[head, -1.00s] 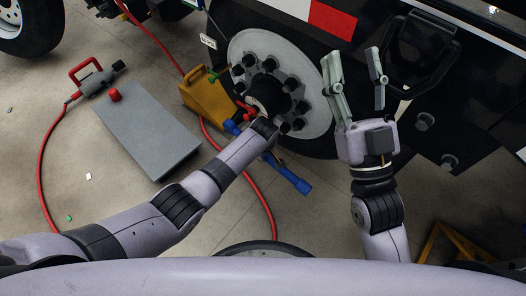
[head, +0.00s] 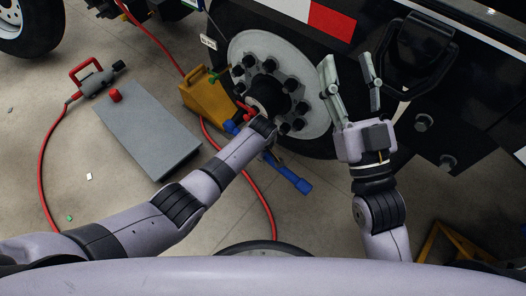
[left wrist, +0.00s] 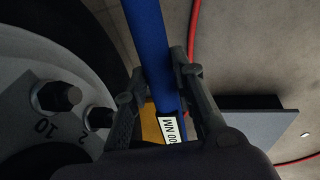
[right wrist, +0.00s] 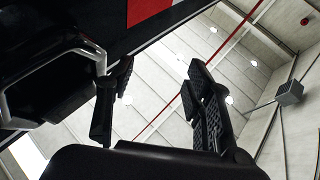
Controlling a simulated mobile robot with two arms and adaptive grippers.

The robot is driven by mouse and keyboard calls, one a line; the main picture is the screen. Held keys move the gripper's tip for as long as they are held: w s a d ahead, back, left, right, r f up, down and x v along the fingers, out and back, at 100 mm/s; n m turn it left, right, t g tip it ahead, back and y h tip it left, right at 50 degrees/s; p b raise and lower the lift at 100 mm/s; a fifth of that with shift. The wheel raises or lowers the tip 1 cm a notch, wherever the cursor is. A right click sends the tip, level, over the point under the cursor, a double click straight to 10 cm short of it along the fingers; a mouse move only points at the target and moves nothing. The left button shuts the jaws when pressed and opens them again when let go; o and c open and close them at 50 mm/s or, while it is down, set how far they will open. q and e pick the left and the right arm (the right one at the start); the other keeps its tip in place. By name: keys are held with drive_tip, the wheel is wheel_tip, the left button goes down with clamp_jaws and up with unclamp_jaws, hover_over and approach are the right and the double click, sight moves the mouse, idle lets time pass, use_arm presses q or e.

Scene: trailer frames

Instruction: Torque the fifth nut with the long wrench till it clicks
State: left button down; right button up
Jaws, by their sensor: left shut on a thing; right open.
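The long blue wrench (head: 291,179) lies slantwise in front of the wheel hub (head: 309,105); its middle is hidden behind my left arm. My left gripper (left wrist: 158,82) is shut on the blue shaft (left wrist: 148,35), beside a white label ending in "00 NM". Several dark nuts (head: 299,103) ring the grey hub. In the left wrist view, two nuts (left wrist: 59,97) show near the marks "10" and "2". I cannot tell which nut is the fifth, or whether the wrench sits on one. My right gripper (head: 347,62) is open and empty, right of the wheel.
A yellow box (head: 205,99) stands left of the wheel. A grey slab (head: 147,130) with a red-capped item and a red-handled tool (head: 95,82) with a red hose lie on the floor at left. The dark trailer side and a black bracket (head: 420,55) are close to my right gripper.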

idle(0.3)
use_arm(q)
drive_tip(key=shift+s+a+p, duration=0.1)
drive_tip(key=shift+s+p, duration=0.1)
drive_tip(key=shift+p, duration=0.1)
use_arm(e)
drive_tip(key=shift+w+d+f+g+h, duration=0.1)
drive_tip(key=shift+w+f+g+h, duration=0.15)
drive_tip(key=shift+f, duration=0.25)
drive_tip(key=shift+w+f+g+h, duration=0.15)
drive_tip(key=shift+w+f+g, duration=0.1)
drive_tip(key=shift+f+g, duration=0.15)
use_arm(q)
drive_tip(key=shift+s+a+r+p, duration=0.1)
drive_tip(key=shift+s+a+p, duration=0.05)
drive_tip(key=shift+p, duration=0.15)
use_arm(e)
drive_tip(key=shift+w+f+g, duration=0.15)
drive_tip(key=shift+f+g, duration=0.25)
drive_tip(key=shift+f, duration=0.25)
drive_tip(key=shift+w+f+g, duration=0.15)
drive_tip(key=shift+f+g, duration=0.2)
drive_tip(key=shift+f, duration=0.3)
drive_tip(key=shift+f, duration=0.2)
use_arm(q)
drive_tip(key=shift+a, duration=0.1)
use_arm(e)
drive_tip(key=shift+w+f+g+h, duration=0.1)
drive_tip(key=shift+f+g+h, duration=0.2)
drive_tip(key=shift+g, duration=0.1)
